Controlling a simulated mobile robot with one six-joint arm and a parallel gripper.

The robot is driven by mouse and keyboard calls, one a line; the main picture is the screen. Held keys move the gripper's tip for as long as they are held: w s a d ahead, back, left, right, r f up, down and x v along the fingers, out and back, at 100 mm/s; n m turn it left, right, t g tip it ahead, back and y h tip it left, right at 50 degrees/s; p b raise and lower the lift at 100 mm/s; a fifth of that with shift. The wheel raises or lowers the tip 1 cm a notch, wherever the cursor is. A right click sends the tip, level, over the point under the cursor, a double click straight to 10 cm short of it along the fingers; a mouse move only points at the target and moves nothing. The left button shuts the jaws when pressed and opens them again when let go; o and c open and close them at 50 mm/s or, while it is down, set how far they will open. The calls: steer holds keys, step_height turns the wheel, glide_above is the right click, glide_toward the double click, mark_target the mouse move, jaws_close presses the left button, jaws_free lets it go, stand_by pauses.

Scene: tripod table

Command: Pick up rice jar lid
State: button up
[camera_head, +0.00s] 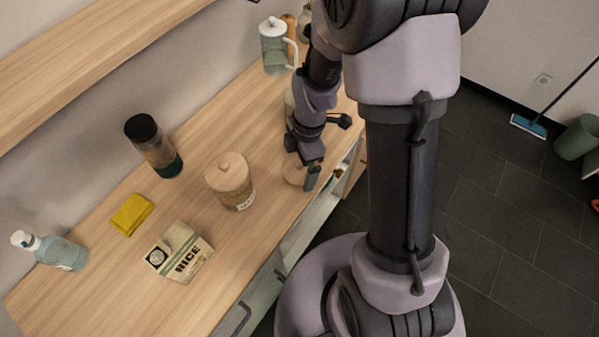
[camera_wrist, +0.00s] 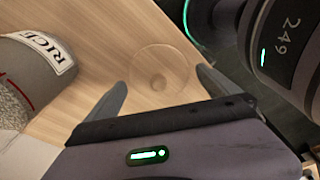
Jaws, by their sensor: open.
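The gripper is open and holds nothing. In the head view the gripper (camera_head: 311,178) is low over the counter's front edge, partly covering a round wooden piece (camera_head: 292,172) that looks like the same lid. A jar labelled RICE (camera_wrist: 40,65) is at the left of the wrist view. A round wooden-topped jar (camera_head: 230,182) stands left of the gripper in the head view.
A glass pitcher (camera_head: 274,48) is at the back. Drawers with handles (camera_head: 263,285) are below the front edge.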

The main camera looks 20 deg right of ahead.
steer(key=shift+w+f, duration=0.1)
steer(key=shift+f, duration=0.4)
steer(key=shift+r, duration=0.15)
steer(key=shift+c, duration=0.7)
steer(key=c, duration=1.1)
